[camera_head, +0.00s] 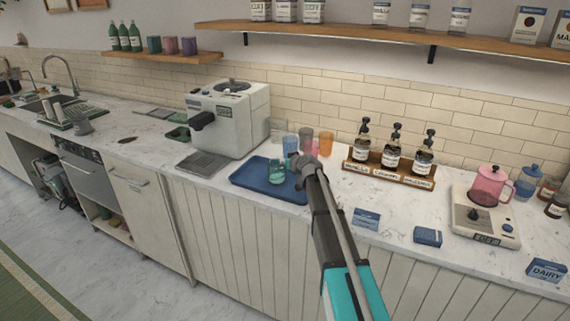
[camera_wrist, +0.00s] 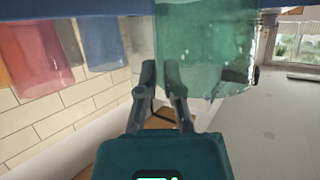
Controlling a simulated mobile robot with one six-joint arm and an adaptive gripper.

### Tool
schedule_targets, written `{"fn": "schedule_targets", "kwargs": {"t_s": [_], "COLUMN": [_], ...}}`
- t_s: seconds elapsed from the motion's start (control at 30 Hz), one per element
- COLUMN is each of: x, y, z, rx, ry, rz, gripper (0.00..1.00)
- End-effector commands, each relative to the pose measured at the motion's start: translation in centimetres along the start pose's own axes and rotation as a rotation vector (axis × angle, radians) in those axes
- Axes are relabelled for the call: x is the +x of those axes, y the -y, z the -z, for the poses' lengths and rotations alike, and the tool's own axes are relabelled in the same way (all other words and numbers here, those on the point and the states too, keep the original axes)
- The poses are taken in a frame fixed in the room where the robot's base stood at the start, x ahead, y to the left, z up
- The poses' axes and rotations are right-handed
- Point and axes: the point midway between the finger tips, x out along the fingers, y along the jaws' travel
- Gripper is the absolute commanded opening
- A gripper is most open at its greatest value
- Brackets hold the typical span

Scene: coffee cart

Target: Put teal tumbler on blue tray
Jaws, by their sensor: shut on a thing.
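The teal tumbler (camera_head: 276,174) is see-through and stands upright at the blue tray (camera_head: 246,183), over its right half. My gripper (camera_head: 298,162) is at the tumbler's right side and shut on it. In the wrist view, which looks upside down, the tumbler (camera_wrist: 205,45) fills the top middle, beyond my gripper's fingers (camera_wrist: 163,85). The blue tray (camera_wrist: 80,9) shows as a strip along the top edge there, close to the tumbler's base. I cannot tell whether the base touches the tray. My gripper and arm hide the tray's right end.
Blue (camera_head: 290,144), pink (camera_head: 306,138) and orange (camera_head: 326,143) tumblers stand behind the tray. The coffee machine (camera_head: 228,118) is to the left. A wooden rack (camera_head: 390,173) of syrup bottles is to the right. Small blue boxes (camera_head: 366,218) lie near the counter's front edge.

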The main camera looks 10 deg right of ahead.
Motion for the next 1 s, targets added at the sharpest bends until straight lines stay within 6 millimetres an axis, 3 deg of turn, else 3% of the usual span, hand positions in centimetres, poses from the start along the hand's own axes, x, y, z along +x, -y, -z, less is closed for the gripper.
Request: {"fn": "schedule_targets", "kwargs": {"t_s": [0.2, 0.23, 0.4, 0.87, 1.0], "x": [0.1, 0.1, 0.1, 0.0, -1.0], "y": [0.0, 0.0, 0.0, 0.0, 0.0], "z": [-0.2, -0.2, -0.1, 0.1, 0.1], "rx": [0.001, 0.0, 0.0, 0.0, 0.0], "ry": [-0.001, 0.0, 0.0, 0.0, 0.0], "rz": [0.0, 0.0, 0.0, 0.0, -0.001], "gripper": [0.0, 0.14, 0.43, 0.43, 0.43]}}
